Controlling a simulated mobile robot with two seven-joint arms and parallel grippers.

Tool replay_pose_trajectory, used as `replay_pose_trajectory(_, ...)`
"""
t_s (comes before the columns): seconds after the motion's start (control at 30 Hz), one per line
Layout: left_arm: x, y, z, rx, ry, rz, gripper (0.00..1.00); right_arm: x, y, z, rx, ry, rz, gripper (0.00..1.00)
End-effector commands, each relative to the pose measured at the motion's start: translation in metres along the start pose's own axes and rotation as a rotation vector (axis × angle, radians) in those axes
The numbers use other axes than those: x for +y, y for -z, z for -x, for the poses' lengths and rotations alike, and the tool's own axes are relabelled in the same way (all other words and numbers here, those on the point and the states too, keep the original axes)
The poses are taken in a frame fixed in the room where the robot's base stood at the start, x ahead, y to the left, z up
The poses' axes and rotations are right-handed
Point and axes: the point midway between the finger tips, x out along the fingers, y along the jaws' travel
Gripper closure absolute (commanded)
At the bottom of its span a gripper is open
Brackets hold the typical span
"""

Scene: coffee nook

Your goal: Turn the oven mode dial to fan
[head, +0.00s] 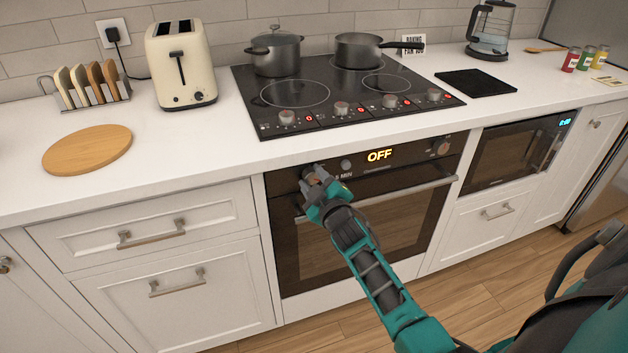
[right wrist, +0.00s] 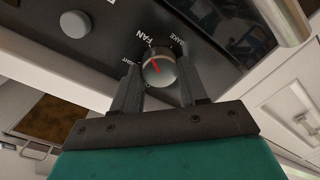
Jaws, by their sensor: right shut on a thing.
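The oven (head: 350,235) sits under the hob, with a dark control panel and a display reading OFF. My right gripper (head: 316,176) is at the left end of that panel and covers most of the mode dial there. In the right wrist view the round grey mode dial (right wrist: 159,69) sits between the fingers of my right gripper (right wrist: 160,85), which is shut on it. Its red mark tilts up and left, to the side where FAN and LIGHT are printed; I cannot tell its exact setting. BAKE is printed farther right. My left gripper is not in view.
A round button (right wrist: 75,24) is beside the dial on the panel. The oven handle (head: 390,198) runs just below the panel. The counter edge overhangs above, and the black hob (head: 330,95) holds two pots. Drawers flank the oven at left.

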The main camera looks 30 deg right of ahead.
Motion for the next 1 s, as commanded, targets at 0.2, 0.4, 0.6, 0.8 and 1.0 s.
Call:
replay_pose_trajectory(0.2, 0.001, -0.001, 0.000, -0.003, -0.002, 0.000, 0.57, 0.000, 0.000, 0.000, -0.001, 0.000, 0.002, 0.43)
replay_pose_trajectory(0.4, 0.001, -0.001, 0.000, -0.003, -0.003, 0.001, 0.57, 0.000, 0.000, 0.000, 0.000, 0.000, 0.002, 0.32)
replay_pose_trajectory(0.6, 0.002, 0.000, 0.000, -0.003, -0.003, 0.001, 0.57, 0.000, 0.000, 0.002, 0.000, 0.000, 0.002, 0.32)
replay_pose_trajectory(0.8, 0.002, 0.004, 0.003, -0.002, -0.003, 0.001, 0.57, 0.000, 0.000, 0.025, -0.002, 0.002, 0.002, 0.32)
replay_pose_trajectory(1.0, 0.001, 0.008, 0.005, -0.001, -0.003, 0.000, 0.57, 0.000, -0.001, 0.067, -0.003, 0.002, 0.002, 0.32)
